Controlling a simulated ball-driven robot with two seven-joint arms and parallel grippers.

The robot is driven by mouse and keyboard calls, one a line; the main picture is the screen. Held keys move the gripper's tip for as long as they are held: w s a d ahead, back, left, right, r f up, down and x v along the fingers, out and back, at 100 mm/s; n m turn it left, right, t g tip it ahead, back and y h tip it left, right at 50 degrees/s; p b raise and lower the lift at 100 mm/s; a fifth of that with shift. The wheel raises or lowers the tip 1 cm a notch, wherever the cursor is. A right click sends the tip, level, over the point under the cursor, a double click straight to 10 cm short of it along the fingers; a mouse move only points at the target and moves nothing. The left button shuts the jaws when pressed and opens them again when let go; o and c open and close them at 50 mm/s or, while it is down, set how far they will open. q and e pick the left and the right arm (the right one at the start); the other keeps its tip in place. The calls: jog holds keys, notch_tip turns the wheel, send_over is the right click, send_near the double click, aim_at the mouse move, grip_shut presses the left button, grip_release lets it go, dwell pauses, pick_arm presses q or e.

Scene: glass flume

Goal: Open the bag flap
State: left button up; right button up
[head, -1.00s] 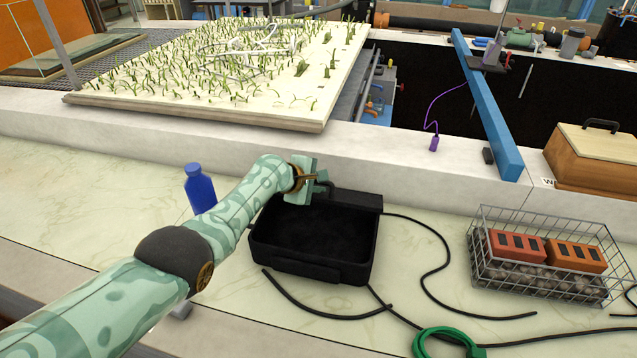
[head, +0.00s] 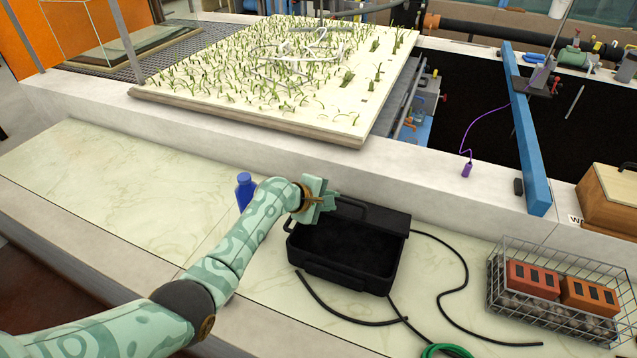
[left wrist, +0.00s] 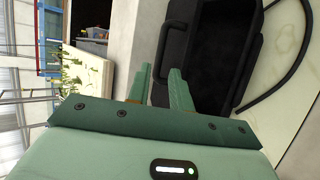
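The black bag (head: 345,272) sits on the pale bench, its dark hollow inside facing up. Its flap (head: 385,218) stands up along the back edge, with a handle on it; the bag looks open. My left gripper (head: 328,200) is at the back left corner of the bag, beside the flap and handle, and hides part of that corner. The bag's handle (left wrist: 172,42) lies just beyond the fingertips. My right gripper is out of view.
A blue bottle (head: 245,190) stands behind my left arm. Black cables (head: 463,280) run right of the bag, with a green coil (head: 445,351) in front. A wire basket (head: 555,290) with orange blocks stands at the right. The bench's left part is clear.

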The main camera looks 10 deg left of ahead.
pick_arm(q)
jog(key=shift+p+v, duration=0.65)
jog(key=shift+v, duration=1.6)
